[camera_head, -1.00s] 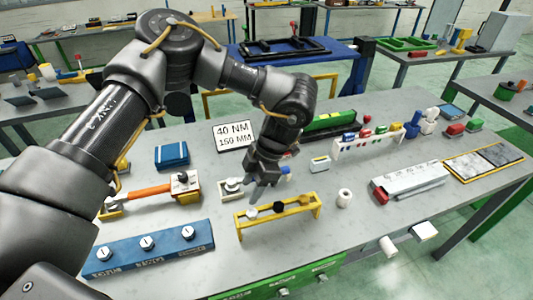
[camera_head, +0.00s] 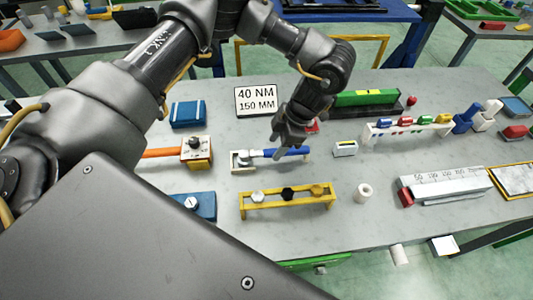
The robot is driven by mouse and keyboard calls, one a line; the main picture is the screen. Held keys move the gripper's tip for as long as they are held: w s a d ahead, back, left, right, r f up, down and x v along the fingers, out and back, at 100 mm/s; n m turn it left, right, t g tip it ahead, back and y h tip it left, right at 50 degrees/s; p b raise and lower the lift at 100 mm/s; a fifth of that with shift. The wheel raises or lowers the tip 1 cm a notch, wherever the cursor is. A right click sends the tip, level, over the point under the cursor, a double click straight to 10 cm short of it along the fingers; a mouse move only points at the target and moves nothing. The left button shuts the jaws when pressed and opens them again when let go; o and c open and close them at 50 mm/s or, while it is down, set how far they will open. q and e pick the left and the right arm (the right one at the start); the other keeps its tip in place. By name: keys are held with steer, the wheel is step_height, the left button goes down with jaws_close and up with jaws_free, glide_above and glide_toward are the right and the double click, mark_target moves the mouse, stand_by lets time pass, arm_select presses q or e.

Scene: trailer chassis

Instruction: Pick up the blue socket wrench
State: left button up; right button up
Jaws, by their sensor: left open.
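The gripper hides part of the wrench. My right gripper is not in view.
A yellow rack (camera_head: 287,203) with several round knobs stands in front of the wrench. An orange-handled tool (camera_head: 162,153) lies to the left. A "40 NM 150 MM" sign (camera_head: 256,101) stands behind. A white roll (camera_head: 364,193) and a ruler block (camera_head: 446,187) are at right.

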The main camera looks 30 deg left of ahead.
mark_target(274, 151)
arm_select(q)
steer(key=w+f, duration=0.2)
steer(key=shift+w, duration=0.4)
steer(key=shift+w+a+f, duration=0.1)
steer(key=shift+w+f, duration=0.2)
steer(key=shift+w, duration=0.05)
steer(key=shift+s+a+f+p, duration=0.45)
steer(key=shift+s+f+p, duration=0.2)
steer(key=shift+p, duration=0.35)
steer(key=x, duration=0.2)
steer(key=shift+s+a+f, duration=0.1)
steer(key=shift+f, duration=0.3)
steer(key=shift+c, duration=1.9)
jaws_close()
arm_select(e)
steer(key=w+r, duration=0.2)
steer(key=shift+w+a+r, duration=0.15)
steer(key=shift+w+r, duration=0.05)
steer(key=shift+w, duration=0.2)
